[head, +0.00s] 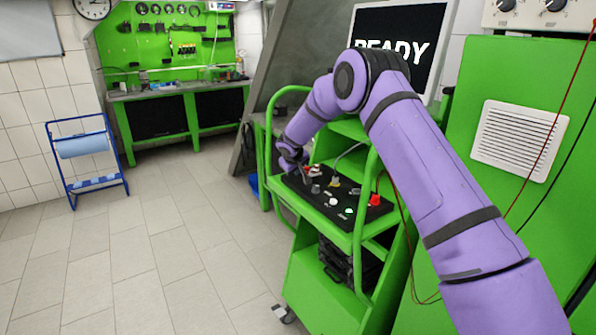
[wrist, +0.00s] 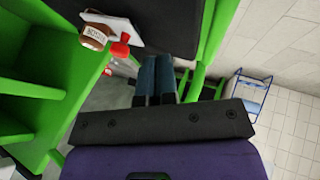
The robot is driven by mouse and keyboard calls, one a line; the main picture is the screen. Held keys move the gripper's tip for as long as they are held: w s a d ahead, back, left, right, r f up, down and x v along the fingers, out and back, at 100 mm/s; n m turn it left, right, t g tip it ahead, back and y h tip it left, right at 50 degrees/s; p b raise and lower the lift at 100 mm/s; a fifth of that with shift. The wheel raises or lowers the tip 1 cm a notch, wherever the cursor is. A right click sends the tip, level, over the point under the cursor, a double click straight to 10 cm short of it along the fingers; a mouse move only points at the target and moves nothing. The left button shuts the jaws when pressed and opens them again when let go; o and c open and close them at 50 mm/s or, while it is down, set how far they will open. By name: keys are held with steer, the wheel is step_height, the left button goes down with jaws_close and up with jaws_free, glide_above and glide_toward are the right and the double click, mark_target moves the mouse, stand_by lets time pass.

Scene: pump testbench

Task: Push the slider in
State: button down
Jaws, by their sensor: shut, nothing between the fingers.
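A black control panel (head: 335,207) lies on top of the green cart and carries several small knobs and buttons. I cannot tell for sure which control is the slider. My gripper (head: 293,165) is at the panel's far left end in the head view, and its fingertips are hard to make out there. In the wrist view my gripper (wrist: 156,62) has its two dark fingers side by side, shut and empty, in front of a dark surface. Beside them are a red part (wrist: 120,47) on a white plate (wrist: 128,28) and a brown labelled cylinder (wrist: 96,34). Contact with the fingers cannot be told.
The green cart (head: 325,280) has a raised tube rail (head: 363,215) at its near side. A red knob (head: 374,200) and a metal lever (head: 336,182) stand up from the panel. A screen reading READY (head: 395,46) is behind.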

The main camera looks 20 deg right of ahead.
steer(key=v, duration=1)
steer(key=shift+a, duration=0.15)
steer(key=shift+s+r, duration=0.1)
steer(key=s+d+r+m, duration=0.1)
steer(key=s+d+r, duration=0.2)
steer(key=s+r, duration=0.85)
steer(key=s+d+r+m, duration=0.25)
steer(key=s+r, duration=0.65)
steer(key=s, duration=0.5)
steer(key=s+f+g+y, duration=0.1)
steer(key=s+y, duration=0.1)
steer(key=s, duration=2.9)
steer(key=shift+d+m+y, duration=0.35)
steer(key=shift+d+y, duration=0.05)
steer(key=shift+d, duration=0.05)
